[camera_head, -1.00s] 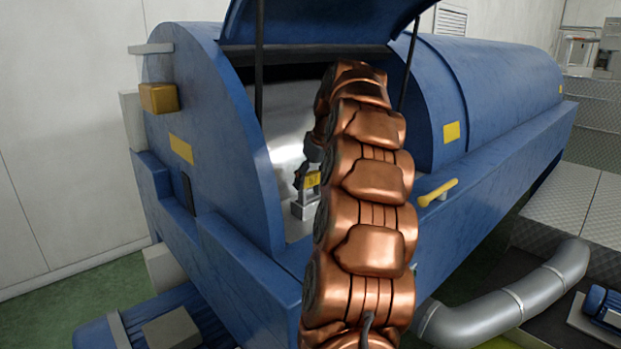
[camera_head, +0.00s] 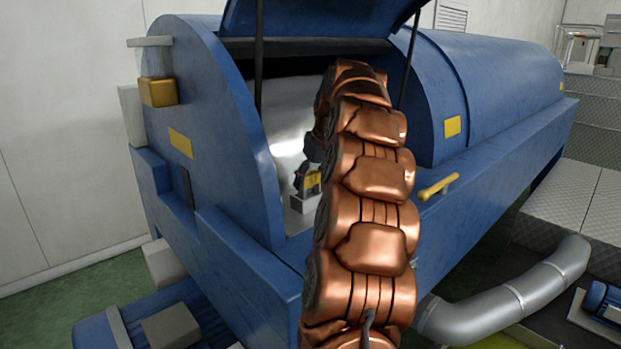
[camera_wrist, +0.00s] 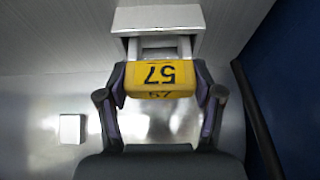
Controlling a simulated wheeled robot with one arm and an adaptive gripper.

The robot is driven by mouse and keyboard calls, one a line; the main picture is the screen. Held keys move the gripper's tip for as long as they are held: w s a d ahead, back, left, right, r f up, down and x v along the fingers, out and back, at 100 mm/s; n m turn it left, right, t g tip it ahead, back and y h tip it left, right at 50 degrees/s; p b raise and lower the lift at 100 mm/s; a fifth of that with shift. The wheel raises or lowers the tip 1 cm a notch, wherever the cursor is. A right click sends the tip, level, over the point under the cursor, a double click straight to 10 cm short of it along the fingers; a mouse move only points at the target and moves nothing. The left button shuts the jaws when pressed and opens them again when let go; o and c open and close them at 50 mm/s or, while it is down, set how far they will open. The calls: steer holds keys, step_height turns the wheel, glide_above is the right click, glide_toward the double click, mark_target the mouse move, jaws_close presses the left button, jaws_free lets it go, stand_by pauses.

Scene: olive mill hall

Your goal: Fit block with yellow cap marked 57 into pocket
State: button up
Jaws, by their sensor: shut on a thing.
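The block with the yellow cap marked 57 (camera_wrist: 160,78) is between the two fingers of my gripper (camera_wrist: 162,98) in the wrist view, the number upside down on its top. My gripper is shut on the cap from both sides. The block's pale body runs into a light grey holder (camera_wrist: 158,17) with an opening in its front; how deep it sits is hidden. In the head view the yellow cap (camera_head: 312,180) and the grey holder (camera_head: 300,204) show small inside the machine, partly hidden by my arm.
The blue machine housing (camera_head: 225,130) surrounds the work space, with its lid (camera_head: 320,18) raised on dark struts. A small white block (camera_wrist: 71,129) is on the shiny metal surface at left. A dark strut (camera_wrist: 258,120) and blue wall stand close at right.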

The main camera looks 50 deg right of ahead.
steer(key=o, duration=1.4)
steer(key=v, duration=0.6)
steer(key=shift+r, duration=0.25)
steer(key=shift+s+r, duration=0.3)
steer(key=shift+r, duration=0.15)
steer(key=shift+s, duration=0.1)
